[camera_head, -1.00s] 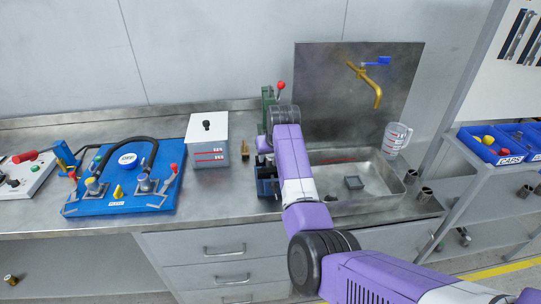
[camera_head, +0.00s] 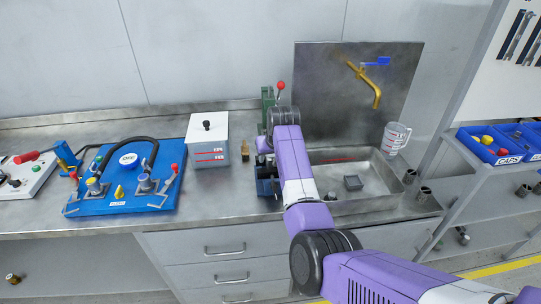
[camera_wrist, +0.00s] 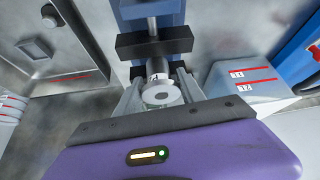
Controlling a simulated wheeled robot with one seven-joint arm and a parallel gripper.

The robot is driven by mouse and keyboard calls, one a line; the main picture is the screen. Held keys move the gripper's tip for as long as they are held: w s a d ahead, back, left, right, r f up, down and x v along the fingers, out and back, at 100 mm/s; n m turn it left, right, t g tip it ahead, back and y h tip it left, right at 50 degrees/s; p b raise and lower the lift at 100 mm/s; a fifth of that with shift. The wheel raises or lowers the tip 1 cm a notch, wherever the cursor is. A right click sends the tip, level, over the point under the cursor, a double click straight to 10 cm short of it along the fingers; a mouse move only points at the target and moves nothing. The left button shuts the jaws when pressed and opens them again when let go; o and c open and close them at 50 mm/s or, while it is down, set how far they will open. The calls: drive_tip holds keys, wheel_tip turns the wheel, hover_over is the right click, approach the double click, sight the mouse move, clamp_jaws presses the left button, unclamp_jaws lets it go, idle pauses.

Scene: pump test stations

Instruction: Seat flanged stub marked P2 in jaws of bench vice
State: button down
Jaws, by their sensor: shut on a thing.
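The flanged stub (camera_wrist: 162,94) is a grey metal cylinder with a round, holed end face toward the wrist camera. A small dark mark on its side is too small to read. My gripper (camera_wrist: 161,100) is shut on it, one finger on each side. The bench vice (camera_wrist: 154,42) has dark jaw blocks, a blue body and a bright screw rod, just beyond the stub. I cannot tell whether the stub touches the jaws. In the head view the vice (camera_head: 265,180) shows partly behind my arm. The stub and fingertips are hidden there.
A white-lidded container (camera_head: 208,150) with red lines stands left of the vice. Left of it is a blue pump board (camera_head: 120,200). A sink (camera_head: 385,190) with a brass tap (camera_head: 370,88) lies right. A clear jug (camera_head: 395,137) stands by the sink's back right corner.

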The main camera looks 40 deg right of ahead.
drive_tip(key=shift+f, duration=0.65)
idle(0.9)
